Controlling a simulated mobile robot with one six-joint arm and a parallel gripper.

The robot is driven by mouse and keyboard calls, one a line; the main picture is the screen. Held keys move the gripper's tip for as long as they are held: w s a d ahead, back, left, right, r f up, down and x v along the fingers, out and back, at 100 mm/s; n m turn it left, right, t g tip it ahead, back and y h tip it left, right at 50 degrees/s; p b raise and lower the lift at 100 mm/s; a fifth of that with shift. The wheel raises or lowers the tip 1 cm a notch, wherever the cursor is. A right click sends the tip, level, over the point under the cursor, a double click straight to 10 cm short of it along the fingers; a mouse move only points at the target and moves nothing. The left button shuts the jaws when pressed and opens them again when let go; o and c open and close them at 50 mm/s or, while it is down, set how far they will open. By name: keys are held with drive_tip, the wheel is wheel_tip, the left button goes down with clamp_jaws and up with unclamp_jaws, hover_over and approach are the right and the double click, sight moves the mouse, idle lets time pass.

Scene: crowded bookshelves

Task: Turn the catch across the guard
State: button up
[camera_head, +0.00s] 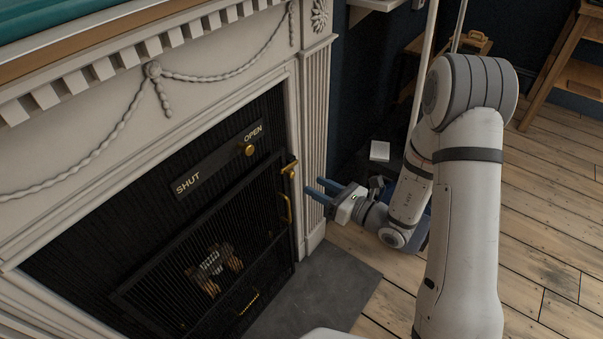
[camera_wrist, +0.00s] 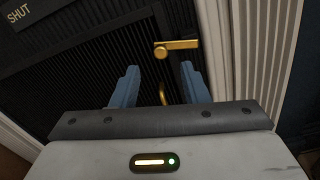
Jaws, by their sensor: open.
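The brass catch (camera_head: 290,167) is at the upper right edge of the black barred guard (camera_head: 210,255) across the fireplace. In the wrist view the catch (camera_wrist: 176,47) shows as a bar lying roughly level, with a round pivot at its left end. A brass handle (camera_head: 286,208) is below it on the guard, partly hidden between my fingers in the wrist view. My gripper (camera_head: 325,189) is open and empty, its blue fingers pointing at the guard's right side. The catch lies beyond the fingertips, apart from them.
A black plate marked SHUT and OPEN (camera_head: 218,159) sits above the guard, its brass knob (camera_head: 249,150) near OPEN. A fluted white pillar (camera_head: 315,130) stands right of the guard. A dark stone hearth (camera_head: 320,290) lies in front, with wooden floor to the right.

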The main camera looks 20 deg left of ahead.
sight(294, 174)
drive_tip(key=x, duration=0.7)
drive_tip(key=shift+w+a+b, duration=0.1)
drive_tip(key=shift+a+b, duration=0.25)
